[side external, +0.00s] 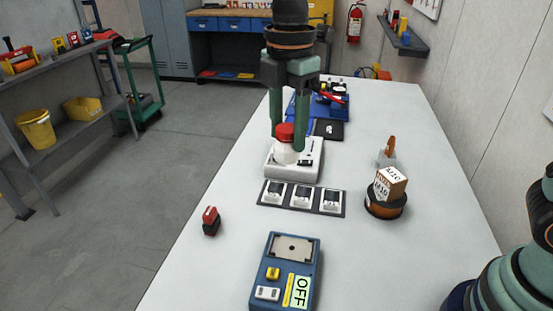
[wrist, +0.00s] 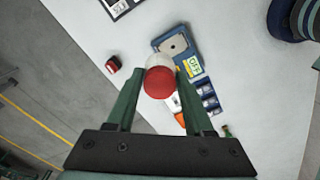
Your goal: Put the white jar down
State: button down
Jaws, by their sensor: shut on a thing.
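The white jar (side external: 285,155) has a red lid and looks upright in the side view. My gripper (side external: 287,142) is shut on it, with one green finger on each side. Behind and below the jar is a white device (side external: 307,172) with a flat base; I cannot tell whether the jar touches it. In the wrist view the jar (wrist: 158,62) sits between the fingertips of my gripper (wrist: 159,80), its red lid toward the camera. The jar's underside is hidden.
A panel with several white switches (side external: 302,197) lies in front of the white device. A blue box marked OFF (side external: 264,290) is nearer. A box in a brown round holder (side external: 385,208) stands right. A red-black block (side external: 210,221) is near the left edge. Bare table lies between them.

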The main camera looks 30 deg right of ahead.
jog(key=w+a+f+n, duration=0.1)
jog(key=a+f, duration=0.1)
jog(key=a, duration=0.9)
jog(key=w+a+f+n, duration=0.1)
jog(key=w+a+f, duration=0.1)
jog(key=a, duration=0.8)
jog(key=f, duration=1.9)
jog(key=shift+a+f, duration=0.25)
jog(key=shift+f, duration=0.1)
jog(key=shift+c, duration=1.4)
grip_release()
